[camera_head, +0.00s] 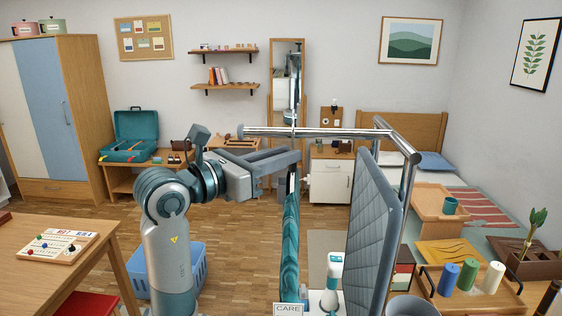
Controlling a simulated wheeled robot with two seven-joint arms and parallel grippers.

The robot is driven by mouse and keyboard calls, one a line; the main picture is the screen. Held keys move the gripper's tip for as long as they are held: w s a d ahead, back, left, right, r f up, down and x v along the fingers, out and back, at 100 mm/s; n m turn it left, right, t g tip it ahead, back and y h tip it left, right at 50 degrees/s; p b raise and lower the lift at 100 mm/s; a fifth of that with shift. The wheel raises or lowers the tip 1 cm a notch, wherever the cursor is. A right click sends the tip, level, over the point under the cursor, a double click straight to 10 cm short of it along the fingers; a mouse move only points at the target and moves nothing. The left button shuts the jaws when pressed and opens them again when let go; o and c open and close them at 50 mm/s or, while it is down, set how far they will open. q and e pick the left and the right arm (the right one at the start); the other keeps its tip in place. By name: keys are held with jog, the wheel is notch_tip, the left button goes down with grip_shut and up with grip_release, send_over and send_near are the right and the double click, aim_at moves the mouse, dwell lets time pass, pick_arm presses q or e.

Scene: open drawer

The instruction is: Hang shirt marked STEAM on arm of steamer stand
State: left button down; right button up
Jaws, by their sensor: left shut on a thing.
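A teal shirt (290,245) hangs narrow and almost edge-on below my left gripper (288,157), which is shut on its top. No STEAM marking is readable from here. The steamer stand has a chrome arm (330,133) running left to a round end knob, and an upright frame with a grey padded board (373,235) at right. The gripper and shirt appear just below the chrome arm in the picture. I cannot tell whether a hanger hook touches the arm. My right gripper is not in view.
A CARE sign (288,309) and a white-and-teal bottle-like item (331,280) stand low near the shirt. A blue basket (185,270) is on the floor at left. A tray with candles (470,285) is at right; a wooden table (50,265) is at left.

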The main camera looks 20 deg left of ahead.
pick_arm(q)
jog(key=shift+w+a+f+b, duration=0.1)
jog(key=shift+w+f+b, duration=0.1)
jog(key=shift+f+b, duration=0.4)
jog(key=shift+w+f+b, duration=0.15)
jog(key=shift+f+b, duration=0.3)
jog(key=shift+f, duration=0.2)
jog(key=c, duration=1.5)
grip_release()
jog(key=shift+c, duration=0.2)
jog(key=shift+s, duration=0.1)
